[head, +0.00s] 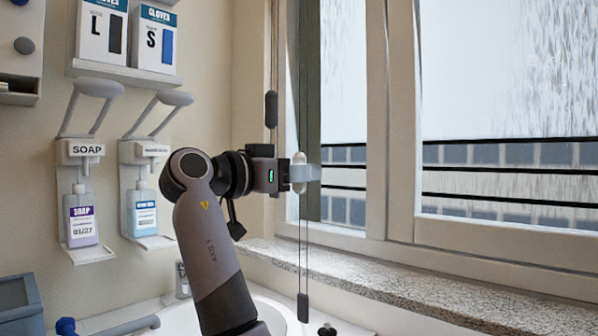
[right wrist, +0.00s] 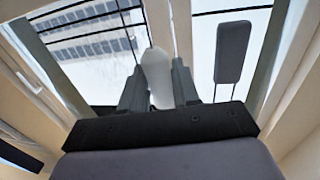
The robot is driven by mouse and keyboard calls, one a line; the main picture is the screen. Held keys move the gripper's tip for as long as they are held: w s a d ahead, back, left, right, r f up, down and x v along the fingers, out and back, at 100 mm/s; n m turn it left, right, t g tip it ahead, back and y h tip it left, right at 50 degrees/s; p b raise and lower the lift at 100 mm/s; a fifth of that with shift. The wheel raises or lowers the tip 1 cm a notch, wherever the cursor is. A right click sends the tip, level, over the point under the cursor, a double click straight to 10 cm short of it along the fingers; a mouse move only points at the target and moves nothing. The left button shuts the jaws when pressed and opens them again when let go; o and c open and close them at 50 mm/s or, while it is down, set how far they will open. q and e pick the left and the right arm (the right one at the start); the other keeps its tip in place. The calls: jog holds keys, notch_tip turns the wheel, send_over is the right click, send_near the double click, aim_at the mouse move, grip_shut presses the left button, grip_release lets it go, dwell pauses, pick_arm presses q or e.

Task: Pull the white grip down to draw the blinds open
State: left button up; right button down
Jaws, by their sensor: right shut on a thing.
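The white grip (head: 299,157) hangs on a thin cord in front of the window's left part. My right gripper (head: 304,173) is shut on it, with the grip's rounded top showing above the fingers. In the right wrist view the white grip (right wrist: 157,72) stands between the two dark fingers (right wrist: 157,88). The cord runs on down below the gripper. I cannot make out the blinds themselves. My left gripper is not in view.
A dark grip (head: 271,109) hangs on a cord just left; another dark piece (head: 303,307) hangs low near the sink (head: 270,308). The window frame (head: 402,120) and speckled sill (head: 400,285) lie to the right. Soap (head: 82,218) and a blue bottle (head: 144,212) are on the left wall.

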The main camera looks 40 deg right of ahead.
jog(key=c, duration=1)
grip_release()
jog(key=shift+o, duration=0.2)
jog(key=shift+a, duration=0.5)
jog(key=a, duration=0.6)
jog(key=shift+w, duration=0.25)
